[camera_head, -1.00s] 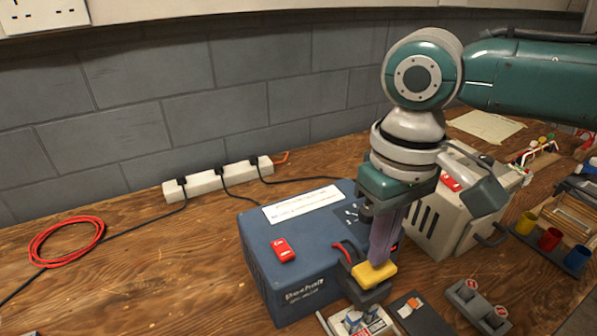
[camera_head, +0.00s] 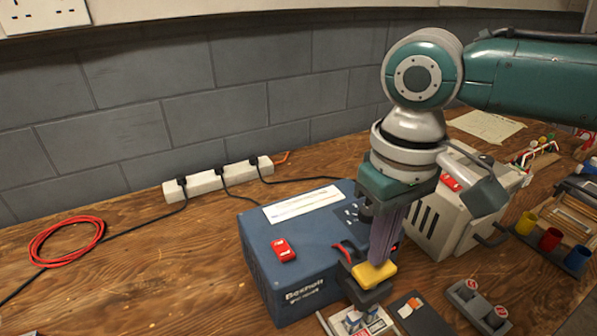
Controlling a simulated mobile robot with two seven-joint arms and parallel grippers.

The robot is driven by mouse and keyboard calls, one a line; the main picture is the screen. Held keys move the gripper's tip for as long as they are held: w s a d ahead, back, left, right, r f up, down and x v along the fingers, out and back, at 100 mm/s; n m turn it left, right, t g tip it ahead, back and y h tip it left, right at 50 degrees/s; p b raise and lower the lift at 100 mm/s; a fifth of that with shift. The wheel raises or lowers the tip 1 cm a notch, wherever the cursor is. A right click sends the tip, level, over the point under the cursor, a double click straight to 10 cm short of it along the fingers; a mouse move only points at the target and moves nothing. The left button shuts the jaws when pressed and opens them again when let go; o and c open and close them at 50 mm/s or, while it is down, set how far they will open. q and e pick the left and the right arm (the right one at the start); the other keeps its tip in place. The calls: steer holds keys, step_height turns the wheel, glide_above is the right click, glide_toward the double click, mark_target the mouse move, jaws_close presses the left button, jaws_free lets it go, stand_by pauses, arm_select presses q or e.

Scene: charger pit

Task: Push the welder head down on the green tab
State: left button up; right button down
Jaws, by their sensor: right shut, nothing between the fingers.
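My right gripper (camera_head: 379,262) comes down from above with its purple-grey fingers shut and empty. Its tips are at the yellow pad (camera_head: 376,276) on top of the welder head and look to be touching it. The dark welder head (camera_head: 372,295) is at the front right of the blue welder box (camera_head: 289,259), with a red lever or cable beside it. The green tab is not visible; the head and the gripper may cover it. My left gripper is not in view.
A tray with small parts (camera_head: 358,322) lies below the head, cut by the frame edge. A beige slotted box (camera_head: 440,228) stands close behind the right gripper. A white power strip (camera_head: 218,180) and red cable coil (camera_head: 66,240) lie left. Yellow, red and blue cups (camera_head: 550,240) stand right.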

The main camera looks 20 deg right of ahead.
mark_target(376, 268)
steer(key=shift+f, duration=0.15)
stand_by(0.3)
steer(key=shift+f+b, duration=0.45)
steer(key=shift+f, duration=1.05)
step_height(376, 268, up, 6)
steer(key=p, duration=0.7)
steer(key=shift+r+p, duration=0.2)
steer(key=shift+p, duration=0.2)
steer(key=shift+f, duration=0.1)
